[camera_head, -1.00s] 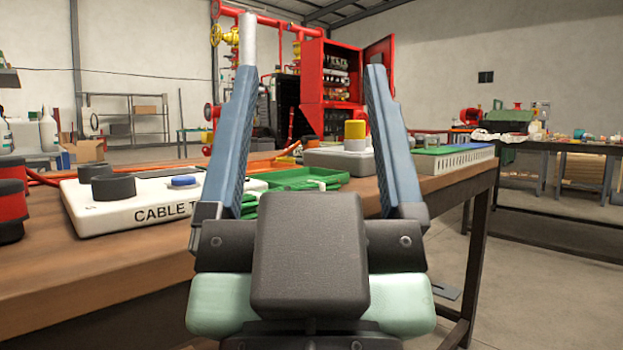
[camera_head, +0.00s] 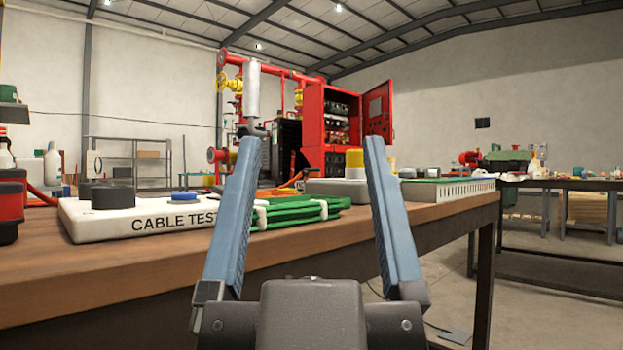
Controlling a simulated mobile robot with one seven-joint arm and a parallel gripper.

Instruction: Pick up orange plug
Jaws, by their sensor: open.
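My gripper (camera_head: 312,140) is open and empty, its two blue fingers spread wide, pointing over the workbench. I cannot make out the orange plug for sure. A small orange piece (camera_head: 292,180) shows between the fingers, behind the green clips or cables, and could be part of a cable or a plug. A white box marked "CABLE TEST" (camera_head: 140,219) lies left of the left finger, which hides its right end. The green pieces (camera_head: 300,211) lie beside it, between the fingers.
The wooden bench (camera_head: 120,270) runs across the front. A grey box (camera_head: 335,190) with a yellow cylinder (camera_head: 355,161) stands near the right finger. A green-topped white block (camera_head: 450,190) sits at the bench's right end. Red containers (camera_head: 10,205) stand far left.

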